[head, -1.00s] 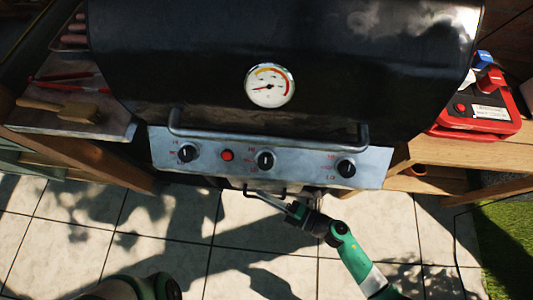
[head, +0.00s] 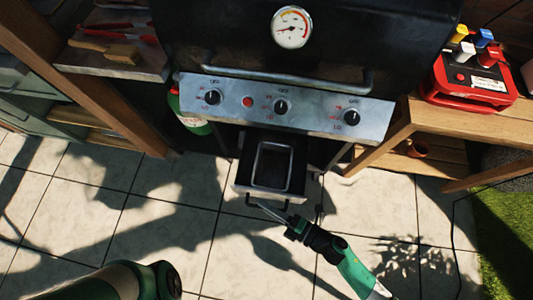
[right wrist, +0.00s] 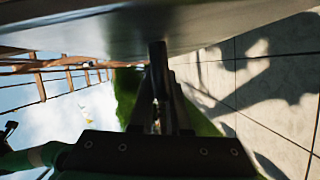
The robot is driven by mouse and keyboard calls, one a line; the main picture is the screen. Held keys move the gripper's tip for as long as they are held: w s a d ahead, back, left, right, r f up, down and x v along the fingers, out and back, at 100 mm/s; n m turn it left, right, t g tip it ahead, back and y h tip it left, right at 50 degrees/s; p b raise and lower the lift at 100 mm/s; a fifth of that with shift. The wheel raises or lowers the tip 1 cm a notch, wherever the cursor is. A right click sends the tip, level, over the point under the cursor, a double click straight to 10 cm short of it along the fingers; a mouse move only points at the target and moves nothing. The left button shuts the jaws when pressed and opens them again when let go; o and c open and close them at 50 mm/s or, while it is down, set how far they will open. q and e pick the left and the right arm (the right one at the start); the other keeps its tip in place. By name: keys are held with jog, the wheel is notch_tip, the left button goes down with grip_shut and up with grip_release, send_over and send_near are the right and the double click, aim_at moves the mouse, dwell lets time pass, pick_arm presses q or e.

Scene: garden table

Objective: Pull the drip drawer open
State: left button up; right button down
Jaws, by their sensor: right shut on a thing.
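The drip drawer (head: 240,185) juts out from under the grill's control panel (head: 285,107), with a metal-rimmed pan (head: 260,165) inside it. A dark bar handle (head: 250,203) is on its front. My right gripper (head: 268,208) is shut on the handle, reaching in from the lower right. In the right wrist view the fingers (right wrist: 160,100) close on the dark handle bar (right wrist: 157,55), and the pale drawer front (right wrist: 200,25) spans the top. My left gripper is out of view.
A green gas bottle (head: 192,122) stands under the grill, left of the drawer. Wooden shelves flank the grill, with a red caddy (head: 470,85) on the right one. The tiled floor (head: 150,210) before the drawer is clear.

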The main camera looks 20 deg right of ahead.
dwell(0.3)
jog(key=c, duration=0.9)
grip_release()
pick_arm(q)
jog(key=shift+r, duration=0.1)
pick_arm(e)
jog(key=shift+d, duration=0.1)
